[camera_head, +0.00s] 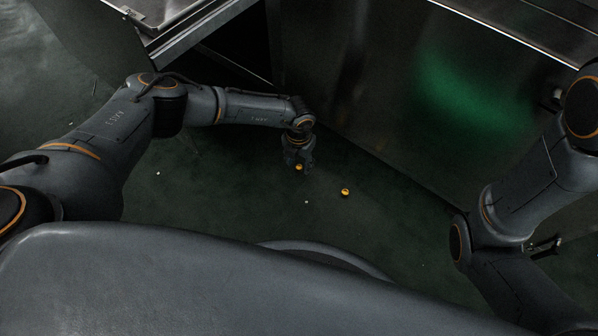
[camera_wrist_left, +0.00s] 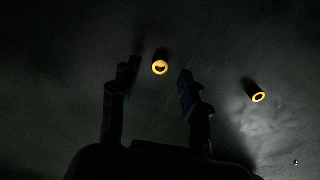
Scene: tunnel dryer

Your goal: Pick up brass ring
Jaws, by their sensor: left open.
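A small brass ring (camera_head: 298,167) shows at the fingertips of my left gripper (camera_head: 298,166), low over the dark green floor. In the left wrist view the same brass ring (camera_wrist_left: 160,63) appears ahead of the open fingers (camera_wrist_left: 158,80), in line with the gap between them. The gap is empty, and neither finger appears to touch the ring. A second brass ring (camera_head: 345,192) lies apart on the floor to the right; it also shows in the left wrist view (camera_wrist_left: 258,97), outside the right finger. My right arm comes in at the right, but its gripper is not visible.
A large shiny metal housing (camera_head: 400,100) stands close behind and right of the left gripper. A metal table or frame (camera_head: 190,35) is at the upper left. Small pale bits (camera_head: 306,202) lie on the floor. The floor around the rings is otherwise clear.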

